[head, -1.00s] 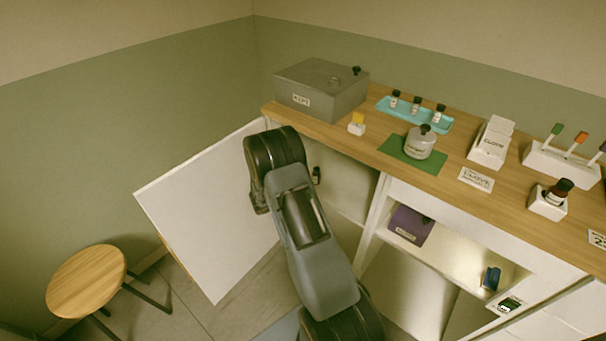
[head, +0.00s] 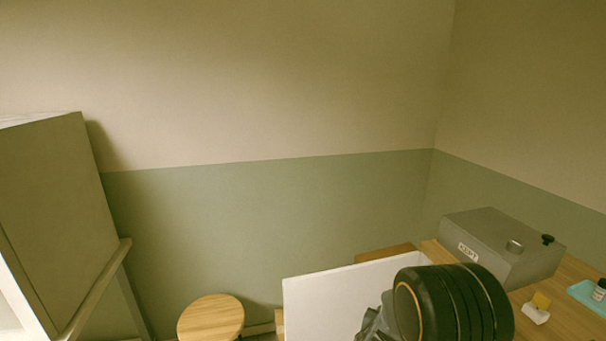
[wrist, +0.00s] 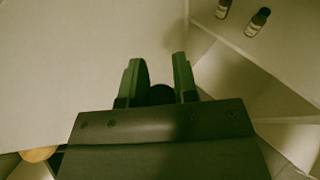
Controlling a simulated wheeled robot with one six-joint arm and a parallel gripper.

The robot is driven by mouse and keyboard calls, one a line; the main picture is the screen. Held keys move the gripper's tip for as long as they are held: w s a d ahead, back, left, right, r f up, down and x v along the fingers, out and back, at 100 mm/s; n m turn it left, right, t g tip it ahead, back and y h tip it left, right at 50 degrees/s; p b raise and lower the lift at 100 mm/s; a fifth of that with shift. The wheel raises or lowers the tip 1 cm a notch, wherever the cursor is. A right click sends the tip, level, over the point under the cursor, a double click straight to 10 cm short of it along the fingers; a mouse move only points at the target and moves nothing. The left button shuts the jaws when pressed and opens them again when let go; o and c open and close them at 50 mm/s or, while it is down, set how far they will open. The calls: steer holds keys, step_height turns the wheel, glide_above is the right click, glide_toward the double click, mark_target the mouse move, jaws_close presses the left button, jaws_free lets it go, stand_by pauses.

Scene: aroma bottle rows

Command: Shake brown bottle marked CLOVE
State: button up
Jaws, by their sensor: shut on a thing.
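In the wrist view, my gripper (wrist: 159,62) is shut on a dark, round-topped thing (wrist: 160,94) between its two green fingers. Most of that thing is hidden behind the gripper body, and no label shows, so I cannot tell whether it is the CLOVE bottle. Two small dark bottles with pale labels stand on a pale shelf at the upper right, one (wrist: 258,22) in full and one (wrist: 222,9) cut by the edge. Their lettering is too small to read. In the head view, only my arm shows at the bottom; the fingers are hidden.
In the head view, a white open door panel (head: 335,297) stands left of my arm. A grey box (head: 490,250) and a teal tray (head: 582,293) with a dark bottle (head: 599,289) sit on the wooden counter (head: 560,325).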

steer(key=a+r+n+y+p, duration=0.1)
steer(key=a+r+p, duration=0.2)
steer(key=r, duration=0.4)
steer(key=a+r+n+t+y+p, duration=0.1)
steer(key=a+r+p, duration=0.2)
steer(key=r, duration=0.5)
steer(key=shift+s+a+r, duration=0.2)
steer(key=shift+s+r, duration=0.05)
steer(key=shift+s, duration=0.05)
steer(key=o, duration=0.4)
jaws_close()
step_height(320, 180, up, 6)
steer(key=f, duration=0.1)
steer(key=shift+f, duration=2.55)
